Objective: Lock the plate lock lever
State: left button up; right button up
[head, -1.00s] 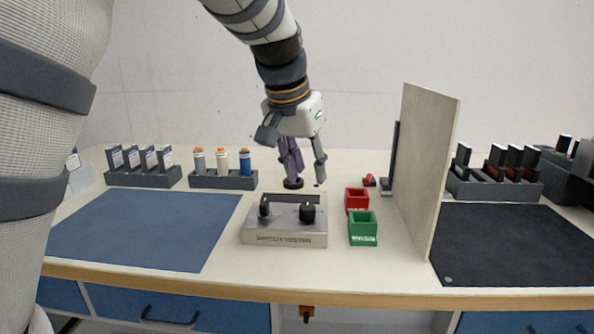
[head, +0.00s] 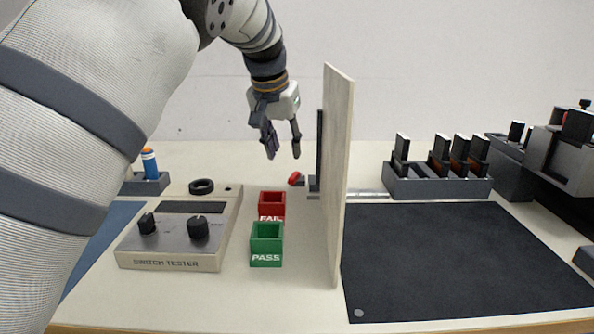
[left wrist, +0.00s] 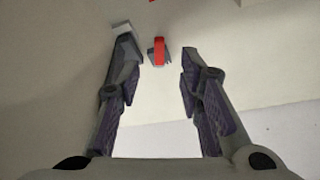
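A small red lever (head: 295,178) on a grey mount stands on the table just left of the upright panel; I take it as the plate lock lever. In the left wrist view the red lever (left wrist: 159,50) shows beyond the fingertips, in line with the gap between them. My left gripper (head: 284,155) is open and empty, above the lever and apart from it. Its two fingers are spread in the left wrist view (left wrist: 157,68). A dark upright plate (head: 320,150) stands beside the lever, against the panel. My right gripper is not in view.
The upright panel (head: 338,180) stands right of the gripper. Red FAIL (head: 271,206) and green PASS (head: 266,246) bins and a switch tester (head: 172,255) lie nearer. A black mat (head: 460,260) and a rack of blocks (head: 438,187) are to the right.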

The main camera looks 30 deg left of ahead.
aim_at(291, 178)
pick_arm(q)
jog(key=x, duration=0.8)
jog(key=shift+w+f, duration=0.15)
jog(key=shift+f, duration=0.15)
grip_shut()
